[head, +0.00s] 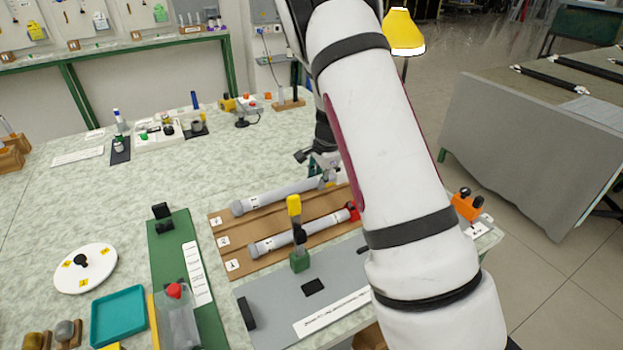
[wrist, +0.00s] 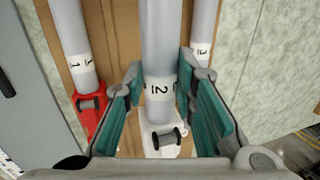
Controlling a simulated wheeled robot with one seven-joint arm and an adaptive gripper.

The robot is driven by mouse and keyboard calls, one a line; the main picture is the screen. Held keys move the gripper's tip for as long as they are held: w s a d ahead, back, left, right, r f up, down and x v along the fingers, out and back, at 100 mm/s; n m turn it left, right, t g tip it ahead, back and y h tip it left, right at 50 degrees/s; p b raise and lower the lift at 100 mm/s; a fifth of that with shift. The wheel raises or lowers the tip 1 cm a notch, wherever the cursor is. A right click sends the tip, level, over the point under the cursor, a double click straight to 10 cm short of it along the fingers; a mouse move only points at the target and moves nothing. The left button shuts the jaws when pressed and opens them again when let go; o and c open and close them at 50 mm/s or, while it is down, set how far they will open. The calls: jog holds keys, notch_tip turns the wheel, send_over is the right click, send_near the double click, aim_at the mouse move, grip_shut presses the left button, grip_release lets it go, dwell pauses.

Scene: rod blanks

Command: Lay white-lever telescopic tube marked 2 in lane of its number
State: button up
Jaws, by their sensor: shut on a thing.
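In the wrist view, the grey tube marked 2 (wrist: 165,50) runs up the middle, with its white lever (wrist: 160,143) at the near end. My gripper (wrist: 163,100) is shut on this tube around its number band. It looks larger than its neighbours, so it seems raised above the brown lane board (wrist: 113,22). A tube marked 1 (wrist: 72,42) with a red lever lies to the left, and a tube marked 3 (wrist: 202,35) to the right, its lever hidden.
A grey plate with a green stand and yellow-topped lever (head: 294,225) sits in front of the board. A green strip (head: 172,262), teal tray (head: 119,316) and white disc (head: 85,268) are to the left. An orange clamp (head: 465,206) stands right of my arm.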

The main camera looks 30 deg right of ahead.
aim_at(317, 206)
dwell(0.3)
jog(key=shift+f+b, duration=2.45)
jog(key=shift+f, duration=1)
jog(key=shift+f+b, duration=0.45)
jog(key=shift+f, duration=0.05)
jog(key=o, duration=0.9)
jog(key=shift+o, duration=0.2)
jog(key=v, duration=1.2)
